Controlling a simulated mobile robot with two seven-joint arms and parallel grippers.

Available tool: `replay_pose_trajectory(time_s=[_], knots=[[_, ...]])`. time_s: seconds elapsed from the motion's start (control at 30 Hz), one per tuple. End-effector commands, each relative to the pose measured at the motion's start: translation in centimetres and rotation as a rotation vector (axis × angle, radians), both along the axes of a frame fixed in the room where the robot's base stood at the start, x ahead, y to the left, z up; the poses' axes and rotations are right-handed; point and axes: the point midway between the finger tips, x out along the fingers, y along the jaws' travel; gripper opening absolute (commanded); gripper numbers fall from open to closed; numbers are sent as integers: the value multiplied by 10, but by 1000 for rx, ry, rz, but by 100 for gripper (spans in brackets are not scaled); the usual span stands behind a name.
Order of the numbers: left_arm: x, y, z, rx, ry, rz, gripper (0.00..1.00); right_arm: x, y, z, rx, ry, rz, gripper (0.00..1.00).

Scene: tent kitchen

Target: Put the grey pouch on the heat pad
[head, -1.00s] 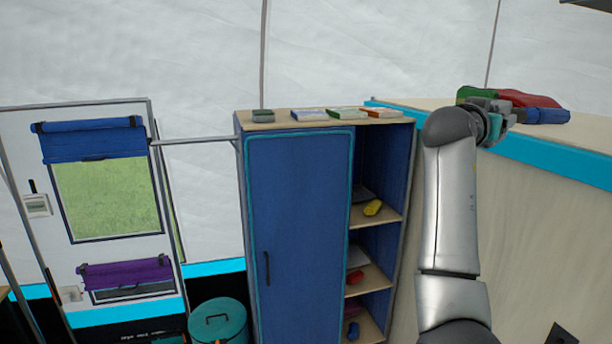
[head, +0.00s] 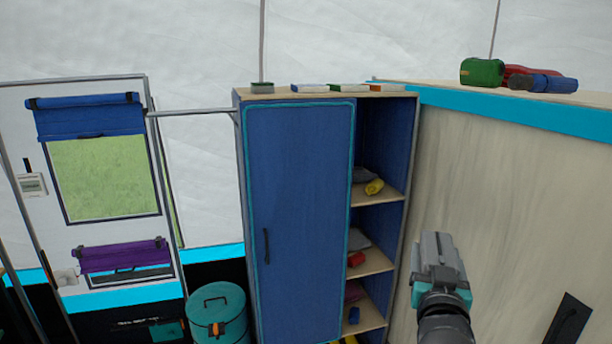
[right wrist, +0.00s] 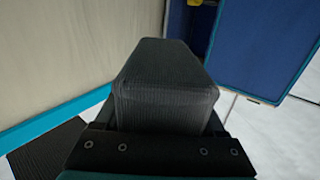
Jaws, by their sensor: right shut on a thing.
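My right gripper (head: 438,262) is low in front of the pale counter side, to the right of the blue cabinet. It is shut on a grey block-like thing, which I take to be the grey pouch (right wrist: 165,85). In the right wrist view the pouch stands out beyond the dark gripper bar, its near face finely ribbed. In the head view the grey of the pouch and the gripper's own parts are hard to separate. I cannot pick out the heat pad with certainty. My left gripper is not in view.
A tall blue cabinet (head: 297,220) has open shelves on its right side holding small items. Green (head: 482,71), red and blue rolls lie on the counter top with a turquoise edge (head: 500,110). A teal bin (head: 217,315) stands left of the cabinet.

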Motion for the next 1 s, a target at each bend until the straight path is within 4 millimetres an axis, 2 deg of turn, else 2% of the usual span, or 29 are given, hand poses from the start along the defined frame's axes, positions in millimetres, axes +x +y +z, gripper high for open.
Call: replay_pose_trajectory(time_s=[0.03,0.2,0.5,0.8,1.0], knots=[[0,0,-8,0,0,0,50,-11,5,-18,-3,4,23,11],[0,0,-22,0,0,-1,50,-46,24,-54,-2,5,99,11],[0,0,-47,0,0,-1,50,-114,54,-102,-1,4,217,11],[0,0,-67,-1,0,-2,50,-173,74,-123,-1,2,296,11],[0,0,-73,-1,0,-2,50,-191,79,-124,-1,-1,314,11]])
